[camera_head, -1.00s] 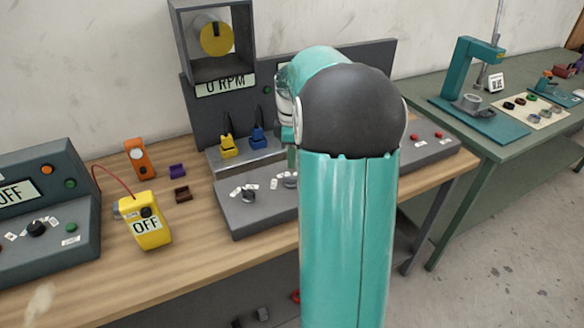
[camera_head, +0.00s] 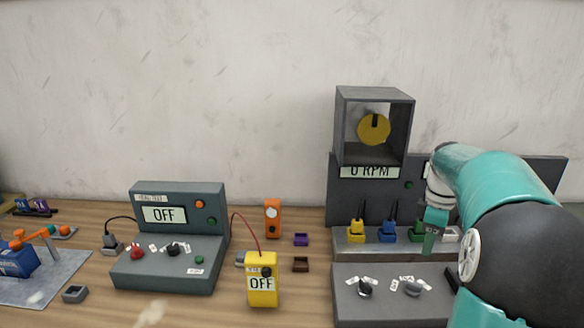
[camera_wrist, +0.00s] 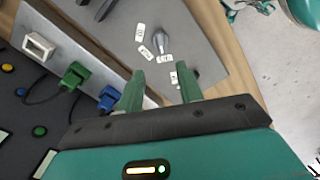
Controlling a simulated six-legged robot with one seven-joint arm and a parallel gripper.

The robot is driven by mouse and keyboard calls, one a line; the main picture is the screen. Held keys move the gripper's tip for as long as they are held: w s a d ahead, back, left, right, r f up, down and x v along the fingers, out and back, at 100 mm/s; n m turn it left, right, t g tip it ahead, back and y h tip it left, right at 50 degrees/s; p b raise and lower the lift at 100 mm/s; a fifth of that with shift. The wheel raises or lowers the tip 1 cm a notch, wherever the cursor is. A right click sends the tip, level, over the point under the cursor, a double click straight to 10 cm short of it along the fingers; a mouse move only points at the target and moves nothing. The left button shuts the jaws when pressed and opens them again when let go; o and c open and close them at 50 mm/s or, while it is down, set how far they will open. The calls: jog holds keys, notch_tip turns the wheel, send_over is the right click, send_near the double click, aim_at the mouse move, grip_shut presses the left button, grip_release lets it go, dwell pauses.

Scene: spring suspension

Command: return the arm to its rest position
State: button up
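My teal and black arm (camera_head: 492,215) fills the right side of the head view, bent and reaching toward the bench. My gripper (camera_head: 430,240) points down over the RPM machine (camera_head: 345,300), near its row of coloured plugs. In the wrist view my gripper (camera_wrist: 160,82) has its two green fingers apart, with nothing between them. Past the fingertips is the grey control panel (camera_wrist: 205,50) with a knob (camera_wrist: 158,40) and small white labels. The arm hides part of the machine's right side.
Yellow (camera_head: 356,231), blue (camera_head: 388,231) and green (camera_head: 416,231) plugs stand on the machine's ledge. A yellow meter reading OFF (camera_head: 262,285), an orange device (camera_head: 272,218) and a grey OFF box (camera_head: 170,275) are on the wooden bench to the left.

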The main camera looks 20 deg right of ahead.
jog(key=s+a+r+m+t+h, duration=0.1)
jog(key=s+a+r+m, duration=0.15)
jog(key=a, duration=0.65)
jog(key=s+a+r+m+t, duration=0.2)
jog(key=s+a+r, duration=0.1)
jog(key=a, duration=0.7)
jog(key=s+a+f+m+t+y, duration=0.1)
jog(key=s+a+f+m, duration=0.3)
jog(key=s+a, duration=0.7)
jog(key=shift+a+t, duration=0.5)
jog(key=shift+t, duration=0.3)
